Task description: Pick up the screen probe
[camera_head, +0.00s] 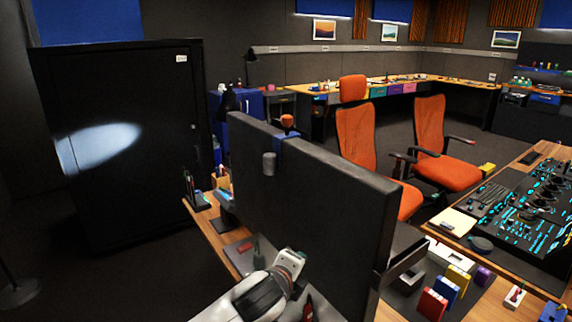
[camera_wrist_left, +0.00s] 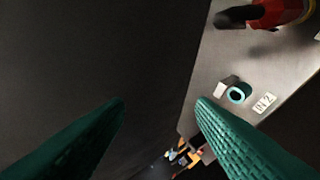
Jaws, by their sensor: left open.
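A dark upright screen panel (camera_head: 320,195) stands in the middle of the head view. A small grey cylinder (camera_head: 269,163) hangs on its face, beside a blue strap (camera_head: 287,142) over the top edge. This may be the screen probe, but I cannot tell for sure. My left arm (camera_head: 262,295) reaches in low in front of the panel, below the cylinder; its fingers do not show there. In the left wrist view, my left gripper (camera_wrist_left: 160,105) is open and empty, with teal fingers apart over a dark area. My right gripper is not in view.
In the left wrist view, a grey surface (camera_wrist_left: 225,60) carries a teal ring (camera_wrist_left: 238,92), a white label (camera_wrist_left: 264,102) and a red-and-black object (camera_wrist_left: 275,14). A black cabinet (camera_head: 120,145) stands left. Orange chairs (camera_head: 438,145) and a control panel (camera_head: 520,215) are right.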

